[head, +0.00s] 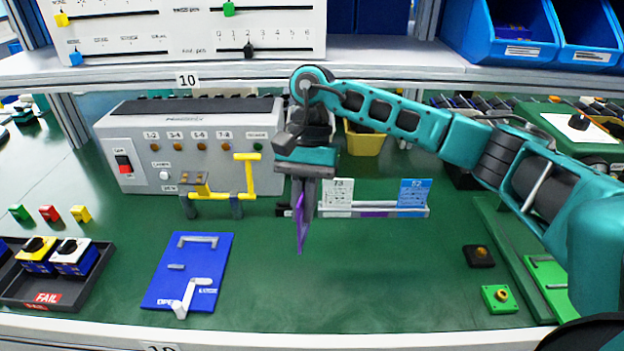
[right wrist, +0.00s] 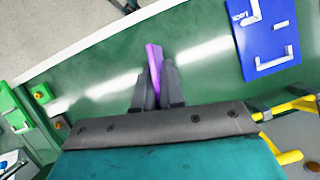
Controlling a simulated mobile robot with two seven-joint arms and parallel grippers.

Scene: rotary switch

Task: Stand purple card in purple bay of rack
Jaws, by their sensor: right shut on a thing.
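The purple card (head: 300,226) is held on edge, seen nearly edge-on, in my right gripper (head: 304,208). The gripper points down and is shut on the card, above the green table and just in front of the rack. In the right wrist view the purple card (right wrist: 154,68) sticks out past the fingertips (right wrist: 155,92). The rack (head: 425,212) is a low grey strip behind the gripper. It holds a white card marked 73 (head: 338,193) and a blue card marked 52 (head: 414,192). A purple bay (head: 374,213) lies between them, with no card in it. My left gripper is out of view.
A grey control box with a yellow handle (head: 248,176) stands left of the gripper. A blue board (head: 190,270) lies front left. A black FAIL tray (head: 60,288) is at far left. Green and black button boxes (head: 499,298) sit at right. The front middle table is clear.

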